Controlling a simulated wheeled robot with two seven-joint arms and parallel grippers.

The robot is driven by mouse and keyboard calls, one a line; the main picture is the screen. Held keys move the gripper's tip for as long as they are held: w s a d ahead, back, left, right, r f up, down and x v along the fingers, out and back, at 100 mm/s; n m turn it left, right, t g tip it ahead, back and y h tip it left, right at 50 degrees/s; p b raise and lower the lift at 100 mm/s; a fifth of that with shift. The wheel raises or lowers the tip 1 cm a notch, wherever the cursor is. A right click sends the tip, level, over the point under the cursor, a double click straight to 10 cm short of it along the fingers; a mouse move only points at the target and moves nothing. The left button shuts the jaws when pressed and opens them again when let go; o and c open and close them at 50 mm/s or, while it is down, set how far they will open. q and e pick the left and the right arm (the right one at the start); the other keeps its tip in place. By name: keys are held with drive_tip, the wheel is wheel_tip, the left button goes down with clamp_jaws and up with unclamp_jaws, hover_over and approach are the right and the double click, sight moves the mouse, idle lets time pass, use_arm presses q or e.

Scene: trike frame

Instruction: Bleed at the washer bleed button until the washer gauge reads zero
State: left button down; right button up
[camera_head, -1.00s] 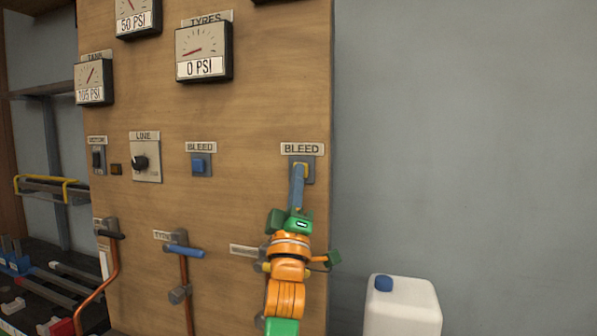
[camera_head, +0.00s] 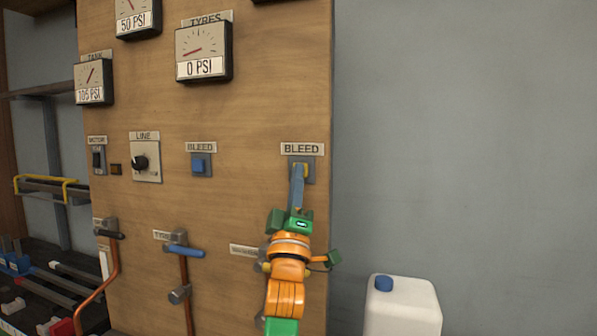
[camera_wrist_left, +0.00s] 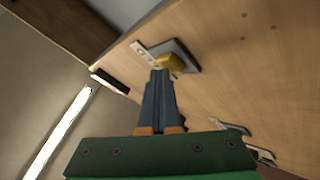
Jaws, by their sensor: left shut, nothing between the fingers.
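The right-hand bleed button is yellow on a grey plate (camera_head: 309,170), under a BLEED label (camera_head: 302,148) near the panel's right edge. My left gripper (camera_head: 298,170) is shut and empty, its fingertips at the button and covering part of it. In the left wrist view the closed fingers (camera_wrist_left: 160,75) reach up to the yellow button (camera_wrist_left: 170,63); the tips look at or very near its edge, and I cannot tell whether it is pressed. The washer gauge is not legible in view; only a bit of a gauge shows at the top edge above this button. My right gripper is not in view.
A blue bleed button (camera_head: 198,164) sits to the left. The tyres gauge (camera_head: 203,52) reads 0 PSI. A line knob (camera_head: 141,163), the tyre valve with a blue lever (camera_head: 185,251) and copper pipes are on the wooden panel. A white jug (camera_head: 402,307) stands at lower right.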

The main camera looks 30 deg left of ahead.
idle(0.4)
use_arm(q)
drive_tip(key=shift+s+d, duration=0.2)
drive_tip(key=shift+s, duration=0.55)
drive_tip(key=s, duration=0.2)
drive_tip(key=s+d, duration=0.1)
drive_tip(key=s, duration=0.2)
drive_tip(key=shift+d+p, duration=0.1)
drive_tip(key=shift+p, duration=0.25)
drive_tip(key=shift+f, duration=0.1)
